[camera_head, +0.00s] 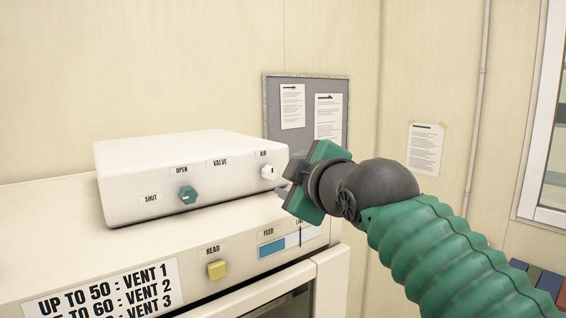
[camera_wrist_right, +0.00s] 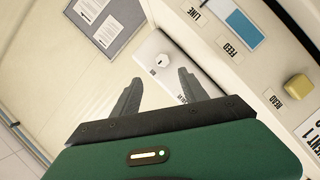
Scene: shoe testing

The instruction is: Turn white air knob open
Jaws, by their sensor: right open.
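The white air knob (camera_head: 268,172) sits on the front face of the white valve box (camera_head: 180,160), at its right end under the "AIR" label. It also shows in the right wrist view (camera_wrist_right: 161,60), just beyond the gap between the fingertips. My right gripper (camera_head: 284,181) comes in from the right, close to the knob. Its two fingers (camera_wrist_right: 158,80) are apart with nothing between them. I cannot tell whether a fingertip touches the knob. A green hexagonal valve knob (camera_head: 187,195) sits between the "SHUT" and "OPEN" labels. My left gripper is not in view.
The box stands on a cream machine (camera_head: 60,230) with a yellow "READ" button (camera_head: 217,270) and a blue-and-white "FEED/LINE" strip (camera_head: 272,247). A grey notice board (camera_head: 270,100) hangs on the wall behind. The space before the box's left part is clear.

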